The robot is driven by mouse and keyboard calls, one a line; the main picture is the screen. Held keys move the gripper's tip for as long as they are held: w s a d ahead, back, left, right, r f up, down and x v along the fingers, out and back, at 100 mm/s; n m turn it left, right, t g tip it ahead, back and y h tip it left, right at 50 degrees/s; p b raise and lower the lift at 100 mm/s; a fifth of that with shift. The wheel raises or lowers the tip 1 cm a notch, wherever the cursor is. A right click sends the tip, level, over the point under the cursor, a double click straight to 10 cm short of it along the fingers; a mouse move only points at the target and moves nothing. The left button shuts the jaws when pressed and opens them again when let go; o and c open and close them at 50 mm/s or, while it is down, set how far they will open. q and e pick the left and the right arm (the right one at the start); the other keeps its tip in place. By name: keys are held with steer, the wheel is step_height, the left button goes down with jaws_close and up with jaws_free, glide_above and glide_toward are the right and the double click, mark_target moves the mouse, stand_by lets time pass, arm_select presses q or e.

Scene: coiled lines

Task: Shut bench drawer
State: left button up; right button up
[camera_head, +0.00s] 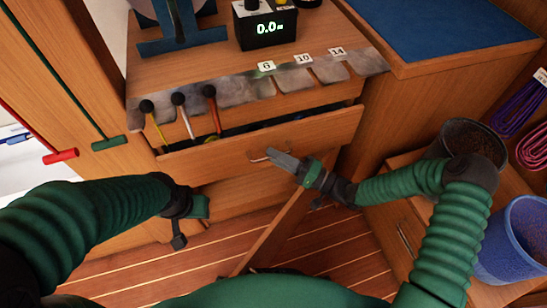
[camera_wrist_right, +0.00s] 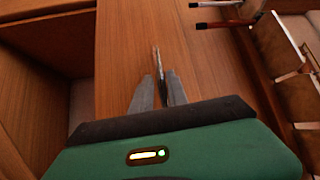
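The bench drawer (camera_head: 230,155) stands partly open below the bench top, with a gap showing its dark inside. Its wooden front also fills the middle of the right wrist view (camera_wrist_right: 205,60). The metal drawer handle (camera_head: 257,158) sits at the middle of the front. My right gripper (camera_head: 277,157) is at the handle, its grey fingers close together. In the right wrist view, the handle (camera_wrist_right: 157,60) is a thin upright strip between the fingertips, and the fingers look closed on it. My left gripper (camera_head: 179,241) hangs low at the left, before the cabinet; its fingers are unclear.
Several ball-topped tools (camera_head: 178,99) hang over the drawer's left part from a metal strip (camera_head: 235,91) with number tags. A display box (camera_head: 265,25) stands on the bench. A blue bin (camera_head: 515,240) and a dark bucket (camera_head: 470,140) stand at the right. Wooden floor shows below.

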steer(key=shift+w+a+r, duration=0.1)
steer(key=shift+w+a, duration=0.1)
steer(key=shift+a, duration=0.25)
steer(key=shift+d, duration=0.1)
jaws_close()
steer(key=shift+f, duration=0.2)
stand_by(0.8)
